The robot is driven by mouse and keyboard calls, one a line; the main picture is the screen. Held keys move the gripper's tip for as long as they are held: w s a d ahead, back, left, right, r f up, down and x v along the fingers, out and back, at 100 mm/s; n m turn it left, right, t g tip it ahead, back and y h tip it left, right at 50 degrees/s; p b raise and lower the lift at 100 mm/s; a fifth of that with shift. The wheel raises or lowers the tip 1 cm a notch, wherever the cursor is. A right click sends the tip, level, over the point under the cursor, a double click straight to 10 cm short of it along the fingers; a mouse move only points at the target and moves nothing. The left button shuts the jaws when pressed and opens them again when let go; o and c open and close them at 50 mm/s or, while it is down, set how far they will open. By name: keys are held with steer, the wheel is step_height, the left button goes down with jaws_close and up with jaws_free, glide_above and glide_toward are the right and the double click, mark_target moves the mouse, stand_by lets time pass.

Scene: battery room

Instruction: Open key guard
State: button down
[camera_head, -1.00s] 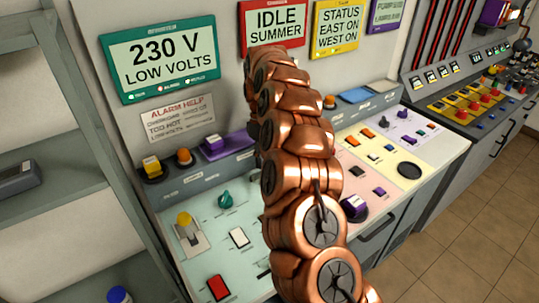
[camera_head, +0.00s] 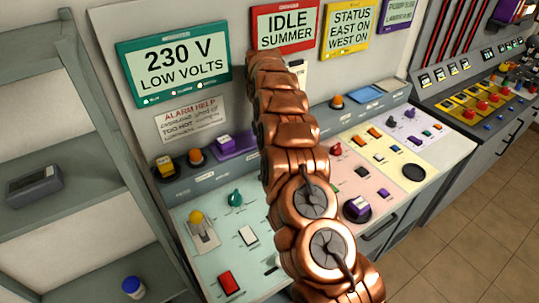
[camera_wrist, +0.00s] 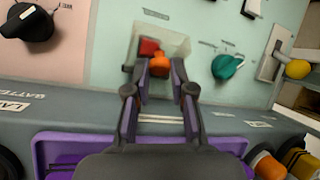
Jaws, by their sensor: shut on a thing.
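In the wrist view, a pale see-through key guard (camera_wrist: 181,44) sits on the light green panel, with a red part (camera_wrist: 149,47) and an orange part (camera_wrist: 160,66) at it. My gripper (camera_wrist: 160,70) reaches there from the purple-framed side. Its two dark fingers stand either side of the orange part, closed on it. Whether the orange part is a tab of the guard or the key is hard to tell. In the head view my copper arm hides the guard and the gripper.
A teal knob (camera_wrist: 227,66) and a yellow-tipped lever (camera_wrist: 297,69) are beside the guard; a black knob (camera_wrist: 27,24) is at the far left of the wrist view. In the head view, a grey shelf (camera_head: 75,170) stands left of the console, and open tiled floor (camera_head: 450,235) lies right.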

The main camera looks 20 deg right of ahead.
steer(key=shift+s+f, duration=0.1)
steer(key=shift+f, duration=0.05)
steer(key=c, duration=1)
jaws_free()
steer(key=b, duration=0.3)
steer(key=shift+s+f+t, duration=0.1)
steer(key=shift+s+t, duration=0.1)
steer(key=shift+t, duration=0.2)
steer(key=shift+d+b, duration=0.1)
steer(key=shift+b, duration=0.3)
